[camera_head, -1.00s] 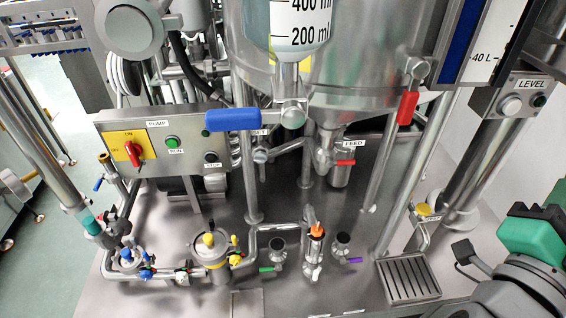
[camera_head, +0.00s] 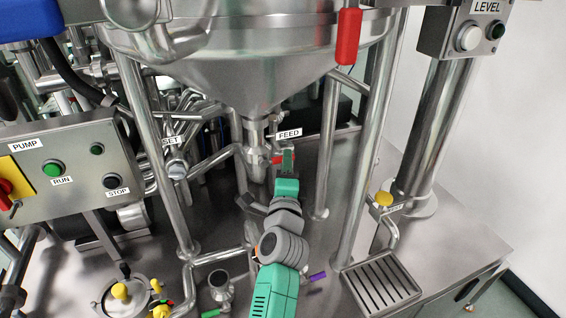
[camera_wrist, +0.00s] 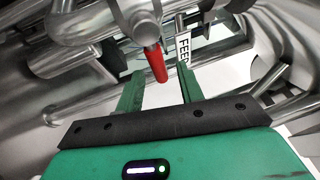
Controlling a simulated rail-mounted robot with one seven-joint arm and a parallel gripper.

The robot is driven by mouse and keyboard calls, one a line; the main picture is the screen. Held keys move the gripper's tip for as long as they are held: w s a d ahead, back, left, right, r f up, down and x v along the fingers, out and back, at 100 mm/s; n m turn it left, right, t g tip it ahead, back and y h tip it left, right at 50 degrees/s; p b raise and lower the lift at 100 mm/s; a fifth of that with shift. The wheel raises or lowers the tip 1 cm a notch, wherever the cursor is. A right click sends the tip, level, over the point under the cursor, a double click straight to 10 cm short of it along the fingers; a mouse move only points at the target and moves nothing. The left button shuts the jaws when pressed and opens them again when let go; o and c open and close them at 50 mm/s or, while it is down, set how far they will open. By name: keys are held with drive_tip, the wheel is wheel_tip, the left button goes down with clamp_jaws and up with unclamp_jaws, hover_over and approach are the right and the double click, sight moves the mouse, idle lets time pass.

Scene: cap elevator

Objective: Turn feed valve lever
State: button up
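The red feed valve lever (camera_head: 277,159) sits under the tank cone beside the FEED label (camera_head: 289,134). In the head view my gripper (camera_head: 287,160) is at the lever and hides part of it. In the wrist view the red lever (camera_wrist: 157,64) points toward me from the metal valve body. My gripper (camera_wrist: 159,80) is open, with its two green fingers apart. The lever's end lies in the gap between the fingertips as seen from the wrist; I cannot tell how deep. No contact shows. The FEED label (camera_wrist: 183,48) is just beyond the right finger.
The steel tank (camera_head: 250,60) hangs above the valve. Upright steel legs (camera_head: 331,140) stand on both sides. The pump box (camera_head: 75,170) is at left, and the drain grate (camera_head: 383,285) is at lower right. Pipes lie close around the valve in the wrist view.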

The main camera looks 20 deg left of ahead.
drive_tip(key=shift+b+x, duration=0.45)
drive_tip(key=shift+x, duration=1)
drive_tip(key=shift+c, duration=0.3)
clamp_jaws()
